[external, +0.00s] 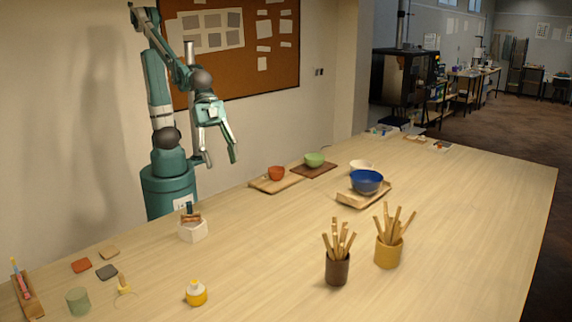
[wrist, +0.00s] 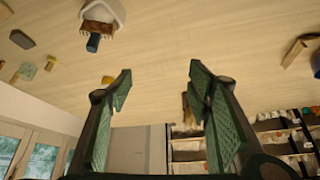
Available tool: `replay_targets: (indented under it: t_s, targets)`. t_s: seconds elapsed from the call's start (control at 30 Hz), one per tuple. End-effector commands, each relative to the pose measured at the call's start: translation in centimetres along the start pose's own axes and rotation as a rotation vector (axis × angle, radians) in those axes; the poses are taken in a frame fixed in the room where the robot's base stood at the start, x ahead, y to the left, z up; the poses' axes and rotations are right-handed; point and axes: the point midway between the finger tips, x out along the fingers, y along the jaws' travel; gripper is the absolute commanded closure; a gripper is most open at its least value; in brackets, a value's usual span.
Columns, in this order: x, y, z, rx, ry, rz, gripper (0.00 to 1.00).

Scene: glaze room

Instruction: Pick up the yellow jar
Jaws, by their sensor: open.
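The small yellow jar (external: 197,294) with a pale top stands upright on the near left part of the table in the external view. A small yellow shape (wrist: 107,79) in the wrist view, partly cut off by my left finger, looks like it. My gripper (external: 219,160) is open and empty, raised at the far left side of the table, well apart from the jar. Its two fingers are spread in the wrist view (wrist: 160,74), with nothing between them but distant table and background.
A white holder (external: 192,232) with brushes stands between my base and the jar. A green cylinder (external: 78,301) is left of the jar. Brown (external: 337,270) and ochre (external: 388,253) cups of sticks stand to its right. A blue bowl (external: 367,181) sits farther back.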

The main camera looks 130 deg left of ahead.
Motion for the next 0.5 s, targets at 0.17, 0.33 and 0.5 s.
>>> replay_targets:
  t_s: [0.17,0.33,0.5]
  targets:
    - [1.6,1.2,-3.1,0.037,-0.011,0.021,0.5]
    - [3.4,2.5,-5.8,0.072,-0.02,0.04,0.5]
    - [5.4,3.9,-8.2,0.107,-0.03,0.061,0.5]
